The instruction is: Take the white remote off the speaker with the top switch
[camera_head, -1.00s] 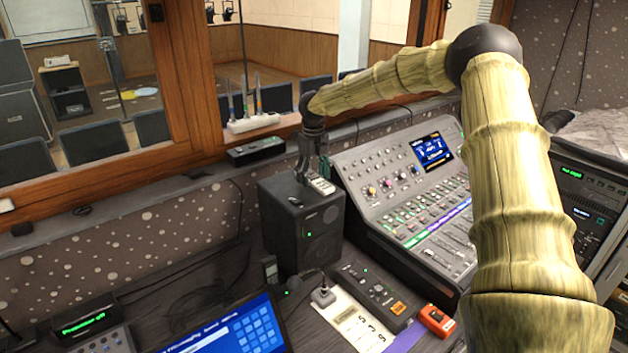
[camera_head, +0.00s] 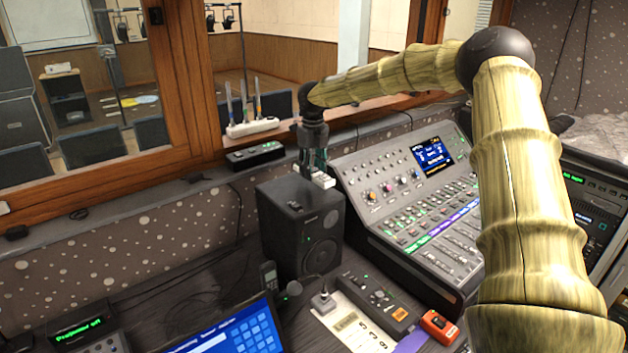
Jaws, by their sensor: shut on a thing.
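The black speaker (camera_head: 318,245) stands on the desk left of the mixing console, with a small dark knob-like switch (camera_head: 295,206) on its top. My gripper (camera_head: 313,168) is above the speaker's back right part, pointing down. It is shut on the white remote (camera_head: 324,181), a small pale block at its fingertips. The remote appears raised just above the speaker top, near its right edge; the gap is hard to judge. The fingers partly hide the remote.
The mixing console (camera_head: 425,200) rises close on the right. A black box (camera_head: 254,155) and a white power strip (camera_head: 252,127) sit behind on the ledge and sill. In front are a black control box (camera_head: 375,297), a white panel (camera_head: 350,325), an orange device (camera_head: 438,325) and a screen (camera_head: 235,335).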

